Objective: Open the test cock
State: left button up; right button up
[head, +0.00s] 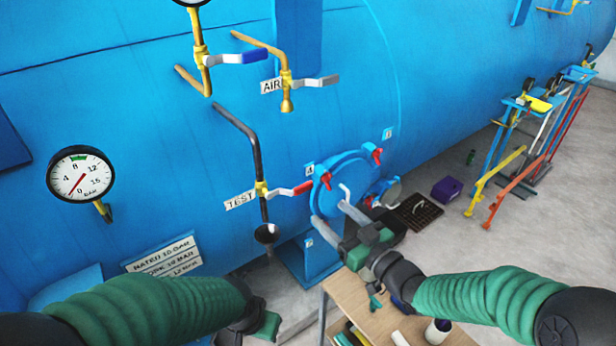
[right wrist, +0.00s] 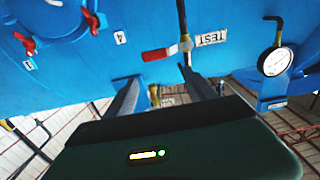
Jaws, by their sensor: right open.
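The test cock (head: 262,189) is a yellow valve on a dark vertical pipe, beside the TEST label (head: 241,199). Its red-tipped lever (head: 297,190) points right, across the pipe. In the right wrist view, which is upside down, the red lever (right wrist: 160,54) and the valve (right wrist: 186,44) show beyond the fingertips. My right gripper (head: 334,220) is open and empty, right of and below the lever, apart from it. Its two fingers show in the right wrist view (right wrist: 160,84). My left gripper (head: 262,326) is low at the picture's bottom; its jaws are not clear.
A round blue hatch (head: 348,165) with red clamps is close to the right gripper. A funnel (head: 267,233) is under the test pipe. An AIR valve (head: 286,82) and a pressure gauge (head: 80,174) are on the tank. A wooden table (head: 385,325) stands below the right arm.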

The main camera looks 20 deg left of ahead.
jog(key=p, duration=0.2)
send_near(304, 187)
jog(key=a, duration=0.2)
jog(key=w+a, duration=0.1)
jog(key=w, duration=0.1)
jog(key=w+a+p, duration=0.1)
jog(key=w+a, duration=0.1)
jog(key=w+a+p, duration=0.1)
jog(key=w+a, duration=0.1)
jog(key=shift+w+a+f, duration=0.2)
jog(key=shift+w, duration=0.2)
jog(key=shift+a+r, duration=0.1)
jog(key=shift+a, duration=0.1)
jog(key=shift+s+a, duration=0.2)
jog(key=shift+w+a, duration=0.2)
jog(key=shift+c, duration=0.4)
jog(key=shift+w, duration=0.1)
jog(key=shift+c, duration=1.3)
grip_shut()
